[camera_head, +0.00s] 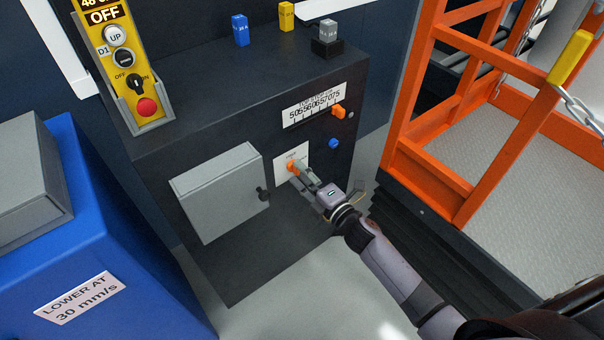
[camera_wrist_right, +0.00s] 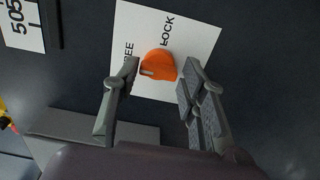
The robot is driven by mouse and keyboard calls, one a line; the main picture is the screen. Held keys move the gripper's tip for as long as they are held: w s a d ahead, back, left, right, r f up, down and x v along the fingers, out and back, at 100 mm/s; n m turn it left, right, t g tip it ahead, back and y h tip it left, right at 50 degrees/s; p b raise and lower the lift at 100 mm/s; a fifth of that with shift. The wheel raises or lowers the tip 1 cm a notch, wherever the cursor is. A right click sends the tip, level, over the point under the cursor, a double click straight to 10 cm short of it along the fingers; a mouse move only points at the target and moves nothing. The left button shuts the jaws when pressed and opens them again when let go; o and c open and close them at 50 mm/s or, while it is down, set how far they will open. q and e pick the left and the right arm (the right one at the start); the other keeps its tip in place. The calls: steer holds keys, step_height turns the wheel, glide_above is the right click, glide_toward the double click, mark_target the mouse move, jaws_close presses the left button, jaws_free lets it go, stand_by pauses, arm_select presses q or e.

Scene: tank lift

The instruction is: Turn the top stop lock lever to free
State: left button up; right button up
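The stop lock lever is an orange knob on a white plate on the dark cabinet's front; it shows in the head view (camera_head: 292,166) and larger in the right wrist view (camera_wrist_right: 158,65). The white plate (camera_wrist_right: 190,32) reads "LOCK" and a partly covered word ending in "REE". My right gripper (camera_head: 302,173) is at the lever. In the right wrist view its fingers (camera_wrist_right: 156,82) are apart, one on each side of the knob's lower part, with a gap visible at the right finger. My left gripper is not in view.
A scale with an orange slider (camera_head: 338,112) and a blue knob (camera_head: 334,143) sit above the plate. A grey box (camera_head: 222,192) with a dark handle is left of it. An orange-railed platform (camera_head: 440,190) stands close on the right. A blue cabinet (camera_head: 110,270) stands at left.

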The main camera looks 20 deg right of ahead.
steer(key=shift+o, duration=1.4)
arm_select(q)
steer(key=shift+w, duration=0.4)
arm_select(e)
steer(key=shift+r, duration=0.1)
steer(key=shift+s, duration=0.1)
steer(key=shift+s+d, duration=0.15)
steer(key=shift+s, duration=0.15)
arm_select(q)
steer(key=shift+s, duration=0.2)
arm_select(e)
steer(key=v, duration=1.1)
steer(key=shift+s, duration=0.1)
